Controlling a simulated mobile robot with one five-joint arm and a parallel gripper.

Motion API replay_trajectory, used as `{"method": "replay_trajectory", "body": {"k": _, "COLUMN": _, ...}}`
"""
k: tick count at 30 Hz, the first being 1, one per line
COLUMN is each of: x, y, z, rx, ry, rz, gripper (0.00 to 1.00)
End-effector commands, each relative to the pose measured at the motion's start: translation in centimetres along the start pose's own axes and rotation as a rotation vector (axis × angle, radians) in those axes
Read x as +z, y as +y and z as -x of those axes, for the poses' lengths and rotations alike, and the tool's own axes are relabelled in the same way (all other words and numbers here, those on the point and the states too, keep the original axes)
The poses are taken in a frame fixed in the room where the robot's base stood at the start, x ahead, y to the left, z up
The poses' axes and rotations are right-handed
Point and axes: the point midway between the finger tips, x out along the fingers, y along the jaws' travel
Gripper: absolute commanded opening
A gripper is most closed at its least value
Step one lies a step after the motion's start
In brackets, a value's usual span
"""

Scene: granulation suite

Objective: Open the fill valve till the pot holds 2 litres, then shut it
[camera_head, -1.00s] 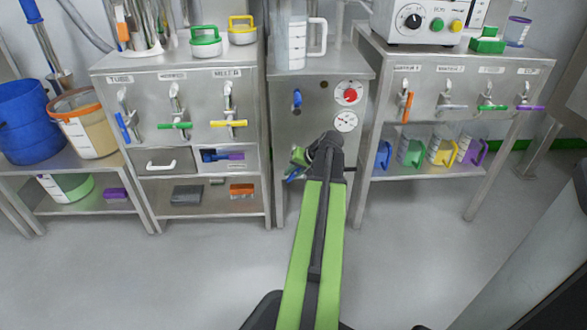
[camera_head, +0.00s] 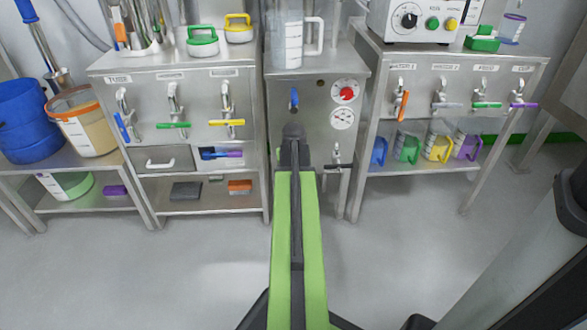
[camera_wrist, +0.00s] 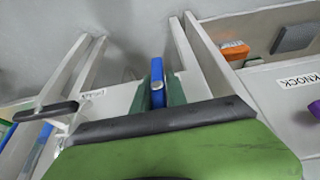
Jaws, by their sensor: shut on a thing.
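My gripper (camera_head: 293,138) is low in front of the middle steel cabinet and hides what it holds in the head view. In the wrist view its green fingers (camera_wrist: 175,90) are shut on a blue valve lever (camera_wrist: 157,82) with a silver bolt. I cannot read a label for that lever. A clear graduated pot (camera_head: 288,48) with a white handle stands on the cabinet top; I cannot read its level.
The left bench (camera_head: 160,75) has several coloured valves and a drawer. The right bench (camera_head: 470,70) has several valves above coloured jugs (camera_head: 437,148). The floor in front is clear.

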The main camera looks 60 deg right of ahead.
Motion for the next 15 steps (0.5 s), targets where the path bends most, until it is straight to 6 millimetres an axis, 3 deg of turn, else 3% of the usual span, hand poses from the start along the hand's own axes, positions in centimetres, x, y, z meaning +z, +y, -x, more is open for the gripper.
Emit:
{"method": "replay_trajectory", "body": {"k": 11, "x": 0.17, "y": -0.38, "z": 0.06, "rx": -0.003, "ry": -0.005, "rz": 0.002, "gripper": 0.0}}
{"method": "replay_trajectory", "body": {"k": 12, "x": 0.16, "y": -0.39, "z": 0.06, "rx": -0.004, "ry": -0.005, "rz": 0.002, "gripper": 0.22}}
{"method": "replay_trajectory", "body": {"k": 15, "x": 0.12, "y": -0.34, "z": 0.05, "rx": -0.003, "ry": -0.004, "rz": 0.002, "gripper": 0.35}}
